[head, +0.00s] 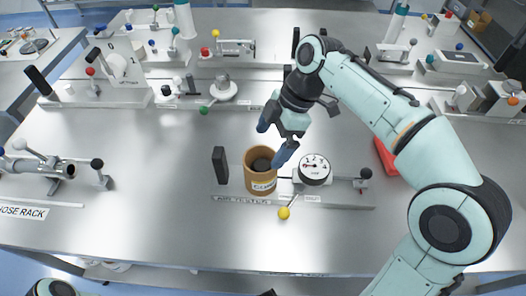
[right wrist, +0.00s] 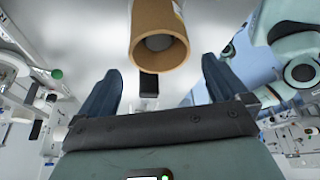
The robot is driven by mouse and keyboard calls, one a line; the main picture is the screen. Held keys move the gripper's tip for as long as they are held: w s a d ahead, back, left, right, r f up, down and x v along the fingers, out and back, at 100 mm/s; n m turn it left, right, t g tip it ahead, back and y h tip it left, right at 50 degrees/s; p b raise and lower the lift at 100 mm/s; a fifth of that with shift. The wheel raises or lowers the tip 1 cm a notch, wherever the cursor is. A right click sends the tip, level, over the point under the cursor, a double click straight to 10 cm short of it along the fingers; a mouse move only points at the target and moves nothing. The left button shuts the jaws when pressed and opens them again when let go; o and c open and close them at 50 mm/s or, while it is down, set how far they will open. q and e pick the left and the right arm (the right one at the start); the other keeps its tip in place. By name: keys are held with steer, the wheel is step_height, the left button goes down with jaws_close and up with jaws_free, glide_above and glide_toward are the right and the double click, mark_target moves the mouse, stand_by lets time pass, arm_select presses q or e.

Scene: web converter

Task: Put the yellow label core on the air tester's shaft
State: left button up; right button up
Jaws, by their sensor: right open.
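My right gripper (head: 272,143) is open, just above and behind the core's rim. In the right wrist view the core (right wrist: 144,30) lies beyond the open fingers (right wrist: 161,72), with a grey rounded end inside it. The fingers appear clear of the core. My left gripper is not in view.
On the air tester, a dial gauge (head: 314,169) and a yellow-knobbed lever (head: 284,212) stand right of the core, and a black block (head: 220,165) stands left. A red object (head: 385,157) lies farther right. Other fixtures line the back. The table's left middle (head: 150,150) is clear.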

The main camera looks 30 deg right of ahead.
steer(key=v, duration=0.3)
steer(key=shift+r, duration=0.15)
stand_by(0.5)
